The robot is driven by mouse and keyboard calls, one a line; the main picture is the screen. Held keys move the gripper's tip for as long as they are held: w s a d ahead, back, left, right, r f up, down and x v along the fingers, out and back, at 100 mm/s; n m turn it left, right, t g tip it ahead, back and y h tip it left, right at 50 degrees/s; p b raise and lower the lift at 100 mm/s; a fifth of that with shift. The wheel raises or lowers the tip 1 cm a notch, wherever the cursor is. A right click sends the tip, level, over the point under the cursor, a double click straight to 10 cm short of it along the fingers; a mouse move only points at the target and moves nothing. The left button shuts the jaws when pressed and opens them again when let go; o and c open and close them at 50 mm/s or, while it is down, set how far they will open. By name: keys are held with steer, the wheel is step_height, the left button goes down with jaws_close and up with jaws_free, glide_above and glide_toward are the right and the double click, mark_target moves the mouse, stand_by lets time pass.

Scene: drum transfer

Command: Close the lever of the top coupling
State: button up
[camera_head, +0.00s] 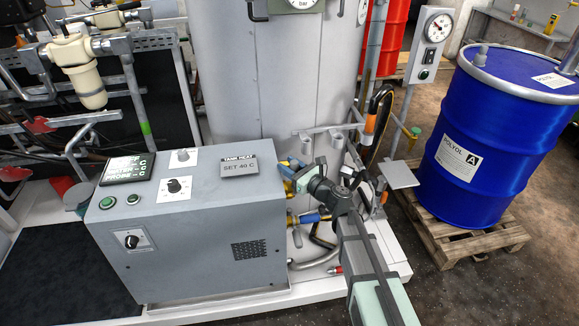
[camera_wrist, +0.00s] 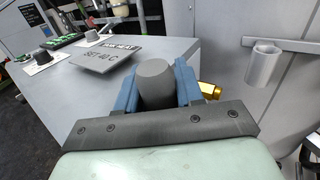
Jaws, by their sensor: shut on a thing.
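My gripper (camera_head: 289,172) is at the right side of the grey cabinet, beside the top coupling. In the wrist view its two blue fingers (camera_wrist: 156,88) are shut on a dark grey rounded piece (camera_wrist: 156,80). I cannot tell whether this piece is the lever or another part of the coupling. A brass part (camera_wrist: 209,90) shows just right of the fingers; the rest of the top coupling is hidden behind my gripper. A lower coupling (camera_head: 308,219), blue and yellow, sits below my gripper in the head view. The lever's angle cannot be made out.
The grey cabinet (camera_head: 190,225) with a "SET 40 C" plate (camera_head: 239,168) stands close on the left. The grey tank (camera_head: 275,80) rises behind. A grey cup (camera_wrist: 264,64) on a bar is to the right. A blue drum (camera_head: 490,135) stands on a pallet at right.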

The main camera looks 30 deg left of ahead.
jaws_close()
steer(key=shift+s+d, duration=0.1)
steer(key=shift+s+d+n+y, duration=0.65)
steer(key=shift+n+y, duration=0.15)
steer(key=shift+y, duration=0.3)
steer(key=shift+s+d+f+n+g+y, duration=0.2)
steer(key=shift+s+d+n+y, duration=0.25)
steer(key=shift+n+y, duration=0.35)
steer(key=shift+s+d+f+n+g+y, duration=0.15)
steer(key=shift+s+d+n+y, duration=0.3)
steer(key=shift+n+y, duration=0.35)
steer(key=o, duration=1)
jaws_free()
steer(key=shift+c, duration=0.2)
